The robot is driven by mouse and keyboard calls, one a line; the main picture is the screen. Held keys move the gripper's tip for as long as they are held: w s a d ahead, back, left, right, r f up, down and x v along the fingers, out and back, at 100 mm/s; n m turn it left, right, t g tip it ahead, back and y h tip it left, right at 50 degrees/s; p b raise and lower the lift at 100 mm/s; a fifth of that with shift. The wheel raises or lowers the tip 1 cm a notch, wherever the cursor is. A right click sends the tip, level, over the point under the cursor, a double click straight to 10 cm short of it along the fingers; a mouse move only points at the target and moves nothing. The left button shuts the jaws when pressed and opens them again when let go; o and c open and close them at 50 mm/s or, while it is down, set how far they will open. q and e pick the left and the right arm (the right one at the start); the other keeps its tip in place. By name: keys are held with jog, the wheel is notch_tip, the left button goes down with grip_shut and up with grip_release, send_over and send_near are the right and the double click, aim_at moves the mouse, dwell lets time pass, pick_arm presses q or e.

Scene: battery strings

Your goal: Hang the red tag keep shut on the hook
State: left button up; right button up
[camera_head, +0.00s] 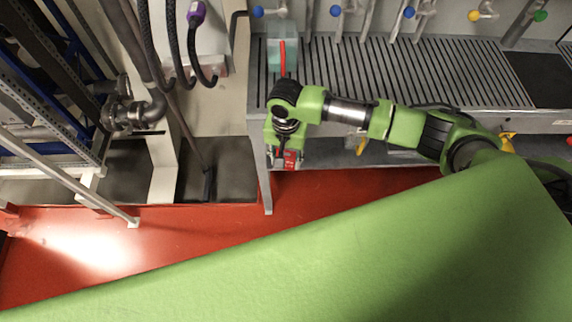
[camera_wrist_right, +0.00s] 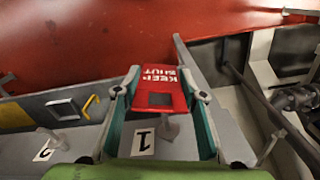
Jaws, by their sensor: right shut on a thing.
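The red tag (camera_wrist_right: 161,73) with white "KEEP SHUT" lettering and a square hole is between the fingers of my right gripper (camera_wrist_right: 163,88), which is shut on it. In the head view the tag (camera_head: 289,159) is a small red patch at my right gripper (camera_head: 286,156), by the left front corner of the grated bench. A grey hook (camera_wrist_right: 170,127) beside a "1" label (camera_wrist_right: 142,142) shows behind the tag, partly hidden by it. Another grey hook (camera_wrist_right: 49,136) is by a "2" label. I cannot tell whether the tag touches the hook. My left gripper is not in view.
The grated bench (camera_head: 420,75) has pipes with coloured taps along its back. A clear container (camera_head: 282,50) with a red item is at its left end. A yellow piece (camera_head: 361,146) hangs on the bench front. Dark hoses hang at the left. The red floor (camera_head: 200,235) is open.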

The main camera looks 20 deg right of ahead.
jog(key=shift+w+d+f+b, duration=0.25)
jog(key=shift+w+b, duration=0.35)
jog(key=shift+w, duration=0.25)
jog(key=shift+w+d+f+b, duration=0.25)
jog(key=shift+w+b, duration=0.3)
jog(key=shift+w, duration=0.35)
jog(key=shift+w+d+f+b, duration=0.15)
jog(key=shift+w+d+b, duration=0.1)
jog(key=shift+w+b, duration=0.5)
jog(key=shift+w, duration=0.15)
jog(key=o, duration=1.1)
